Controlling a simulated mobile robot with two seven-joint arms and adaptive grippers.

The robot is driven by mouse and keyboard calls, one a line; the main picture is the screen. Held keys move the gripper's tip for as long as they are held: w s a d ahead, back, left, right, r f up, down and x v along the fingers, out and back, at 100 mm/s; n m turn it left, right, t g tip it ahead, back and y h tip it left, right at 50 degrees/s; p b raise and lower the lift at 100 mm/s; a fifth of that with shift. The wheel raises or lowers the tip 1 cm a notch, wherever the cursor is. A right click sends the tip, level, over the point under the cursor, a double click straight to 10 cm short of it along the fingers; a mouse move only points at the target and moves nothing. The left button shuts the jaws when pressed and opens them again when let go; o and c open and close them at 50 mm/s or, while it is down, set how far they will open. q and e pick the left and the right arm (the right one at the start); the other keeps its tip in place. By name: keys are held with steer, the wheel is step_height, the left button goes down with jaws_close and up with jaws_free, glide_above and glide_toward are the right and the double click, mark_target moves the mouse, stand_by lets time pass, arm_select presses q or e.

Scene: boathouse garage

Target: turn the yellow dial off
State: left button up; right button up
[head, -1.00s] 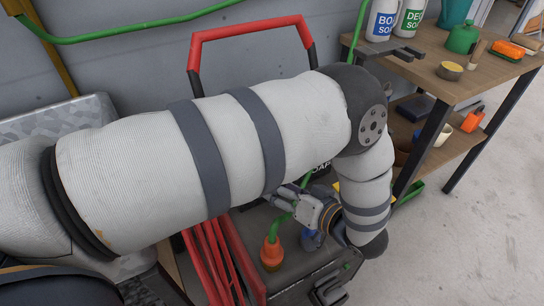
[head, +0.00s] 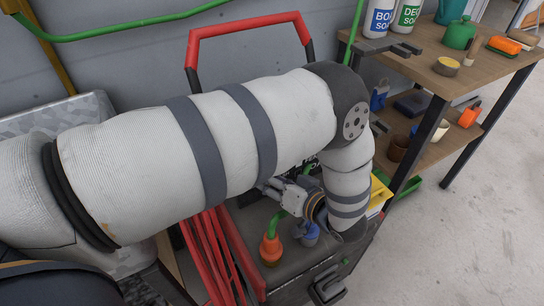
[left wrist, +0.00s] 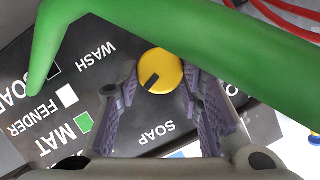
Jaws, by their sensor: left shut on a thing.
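The yellow dial (left wrist: 165,65) shows in the left wrist view, on a dark panel (left wrist: 110,50) lettered WASH, SOAP, FENDER and MAT. Its black pointer mark aims to the lower left of that picture. My left gripper (left wrist: 159,78) is shut on the dial, with a purple-padded finger on each side of it. In the head view my left gripper (head: 284,190) is behind the bent arm, low by the red-handled cart, and the dial is hidden there. My right gripper is in neither view.
A green hose (left wrist: 200,35) crosses close in front of the left wrist camera. On the cart top stand an orange fitting (head: 271,249) with a green hose and a blue one (head: 310,236). The red handle (head: 245,30) rises behind my arm. A wooden workbench (head: 470,78) stands at right.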

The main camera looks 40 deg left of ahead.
arm_select(q)
steer(key=shift+s+a+r+n+t+h+p, duration=0.1)
steer(key=shift+n+t+h+p, duration=0.25)
steer(key=shift+n+t+p, duration=0.6)
steer(key=shift+s+r+n+t+h+p, duration=0.1)
steer(key=shift+n+t+h+p, duration=0.35)
steer(key=shift+n, duration=0.8)
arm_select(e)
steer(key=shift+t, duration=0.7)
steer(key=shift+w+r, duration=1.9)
arm_select(q)
steer(key=shift+f, duration=0.1)
steer(key=o, duration=1.1)
steer(key=shift+o, duration=0.2)
steer(key=v, duration=1.2)
steer(key=shift+s+f, duration=0.1)
